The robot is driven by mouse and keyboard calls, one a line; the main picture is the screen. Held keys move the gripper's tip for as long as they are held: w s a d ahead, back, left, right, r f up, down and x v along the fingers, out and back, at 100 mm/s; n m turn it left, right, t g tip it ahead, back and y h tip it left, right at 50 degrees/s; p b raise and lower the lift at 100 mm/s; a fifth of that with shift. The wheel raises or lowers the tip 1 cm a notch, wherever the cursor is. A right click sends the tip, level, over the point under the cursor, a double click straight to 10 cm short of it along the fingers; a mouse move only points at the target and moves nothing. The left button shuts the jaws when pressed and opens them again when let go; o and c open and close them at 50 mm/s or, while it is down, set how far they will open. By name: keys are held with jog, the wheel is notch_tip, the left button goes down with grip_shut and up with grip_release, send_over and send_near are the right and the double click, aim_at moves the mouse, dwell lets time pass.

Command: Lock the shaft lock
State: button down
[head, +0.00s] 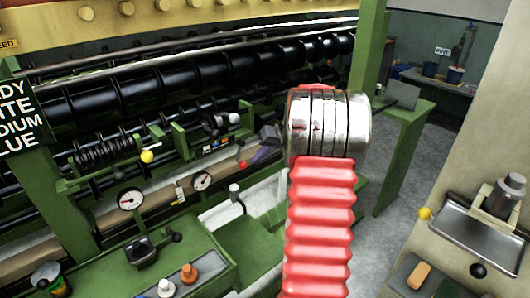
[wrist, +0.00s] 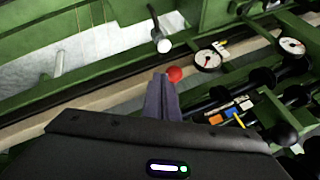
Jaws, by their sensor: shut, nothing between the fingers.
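My gripper (head: 262,150) is shut and empty over the green machine, right of centre in the head view. In the wrist view its closed grey-purple fingers (wrist: 160,98) point at a small red ball knob (wrist: 174,73). The knob also shows in the head view (head: 243,165), just left of the fingertips. I cannot tell whether they touch it. A white-tipped lever (wrist: 160,38) stands beyond it; it also shows in the head view (head: 234,188). No readable label marks the shaft lock, so I cannot tell which control it is.
Two dial gauges (head: 130,199) (head: 202,181) sit left of the fingers. A yellow knob (head: 147,156) and a white knob (head: 234,118) stand by the black rollers (head: 200,75). A green ledge (head: 190,262) carries white and orange pieces. Floor (head: 420,160) is clear at right.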

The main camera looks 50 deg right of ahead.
jog(key=shift+x, duration=1.2)
